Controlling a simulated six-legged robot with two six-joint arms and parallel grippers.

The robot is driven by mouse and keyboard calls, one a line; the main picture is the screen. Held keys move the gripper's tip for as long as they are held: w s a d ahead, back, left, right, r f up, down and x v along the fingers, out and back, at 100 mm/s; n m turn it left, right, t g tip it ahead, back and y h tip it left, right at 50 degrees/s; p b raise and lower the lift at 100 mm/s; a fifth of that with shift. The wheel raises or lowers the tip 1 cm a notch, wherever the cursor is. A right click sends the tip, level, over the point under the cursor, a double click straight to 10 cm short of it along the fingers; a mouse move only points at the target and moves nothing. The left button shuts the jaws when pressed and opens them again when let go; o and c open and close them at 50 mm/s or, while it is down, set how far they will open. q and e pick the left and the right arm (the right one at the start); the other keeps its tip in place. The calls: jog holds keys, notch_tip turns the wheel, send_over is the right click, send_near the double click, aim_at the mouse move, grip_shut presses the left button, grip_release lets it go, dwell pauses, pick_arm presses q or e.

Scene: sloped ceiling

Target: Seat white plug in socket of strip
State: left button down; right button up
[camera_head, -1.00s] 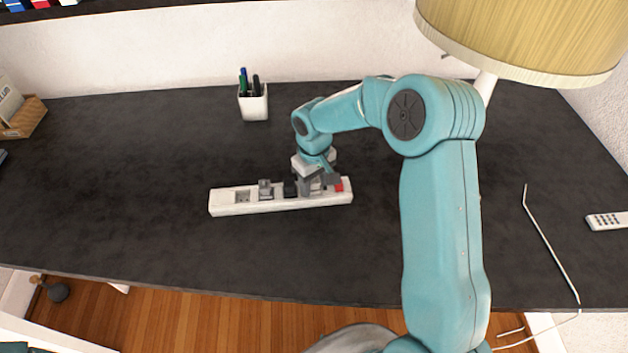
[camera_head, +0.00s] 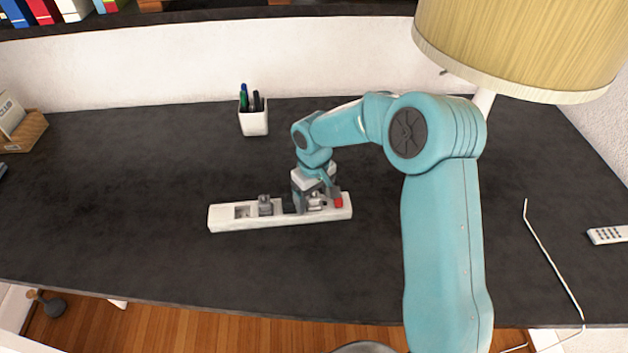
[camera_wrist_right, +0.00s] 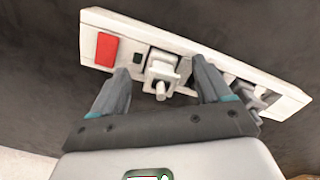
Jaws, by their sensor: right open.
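A white power strip (camera_head: 222,221) lies on the dark desk; it also shows in the right wrist view (camera_wrist_right: 135,34), with a red switch (camera_wrist_right: 107,49) at one end. The white plug (camera_wrist_right: 162,72) stands at the socket nearest the switch, its short cord stub pointing towards the wrist camera. I cannot tell how deep it sits. My right gripper (camera_head: 318,203) is over the strip. In the right wrist view its fingers are open, one on each side of the white plug, with visible gaps. My left gripper is not in view.
A grey plug (camera_head: 265,205) and a black plug (camera_head: 289,204) stand in the strip left of my gripper. A pen cup (camera_head: 253,121) stands behind, a lamp (camera_head: 520,50) at the back right, a remote (camera_head: 607,235) at the right. The desk's left side is mostly clear.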

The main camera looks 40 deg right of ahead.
notch_tip(320, 180, up, 16)
dwell(0.3)
